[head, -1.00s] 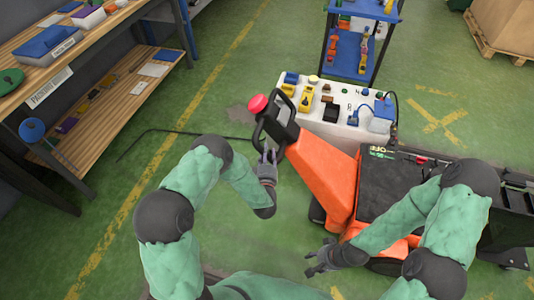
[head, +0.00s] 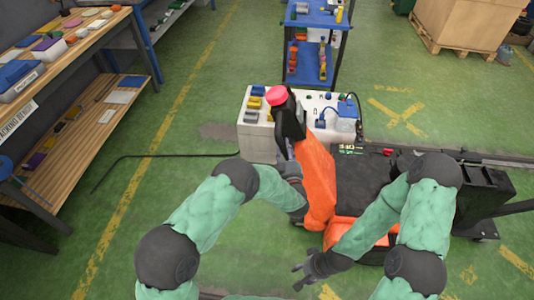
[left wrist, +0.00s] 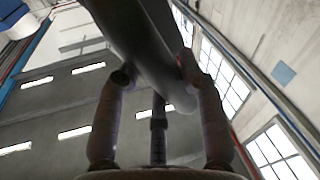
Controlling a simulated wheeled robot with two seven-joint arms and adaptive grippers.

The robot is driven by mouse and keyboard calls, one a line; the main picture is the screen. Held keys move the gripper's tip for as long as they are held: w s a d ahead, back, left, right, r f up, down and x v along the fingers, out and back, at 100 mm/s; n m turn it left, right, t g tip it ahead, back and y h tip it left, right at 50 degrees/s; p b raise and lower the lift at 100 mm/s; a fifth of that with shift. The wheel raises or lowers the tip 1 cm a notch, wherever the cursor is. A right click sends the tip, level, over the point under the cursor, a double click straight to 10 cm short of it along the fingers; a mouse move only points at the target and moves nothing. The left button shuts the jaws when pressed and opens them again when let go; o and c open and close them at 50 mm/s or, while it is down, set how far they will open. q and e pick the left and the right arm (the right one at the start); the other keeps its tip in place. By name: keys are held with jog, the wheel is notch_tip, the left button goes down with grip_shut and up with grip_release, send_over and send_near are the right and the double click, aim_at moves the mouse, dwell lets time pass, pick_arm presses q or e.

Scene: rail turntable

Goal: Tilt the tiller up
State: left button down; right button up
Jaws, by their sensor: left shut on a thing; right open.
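The tiller (head: 314,178) is an orange arm on the pallet truck, with a black head (head: 290,122) and a red button (head: 278,95) on top. It stands steeply, leaning slightly left in the head view. My left gripper (head: 292,172) is beside the tiller's upper part, shut on the tiller handle; the exact contact is hard to see there. In the left wrist view, a dark handle bar (left wrist: 150,55) passes between the fingers of my left gripper (left wrist: 153,75). My right gripper (head: 302,272) is open and empty, low in front of the truck.
A white bench (head: 258,128) with several small parts stands behind the tiller, and a blue cart (head: 318,22) beyond it. A wooden shelf (head: 75,130) is at left. A large box (head: 465,25) stands back right.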

pick_arm(q)
jog(key=shift+m, duration=0.4)
jog(key=d, duration=0.2)
jog(key=d+r, duration=0.1)
jog(key=d, duration=0.1)
jog(key=shift+r, duration=0.2)
jog(key=c, duration=0.7)
grip_release()
jog(key=shift+c, duration=0.2)
jog(key=shift+a, duration=0.1)
jog(key=shift+s, duration=0.1)
jog(key=v, duration=0.7)
jog(key=shift+s, duration=0.25)
jog(key=shift+f, duration=0.1)
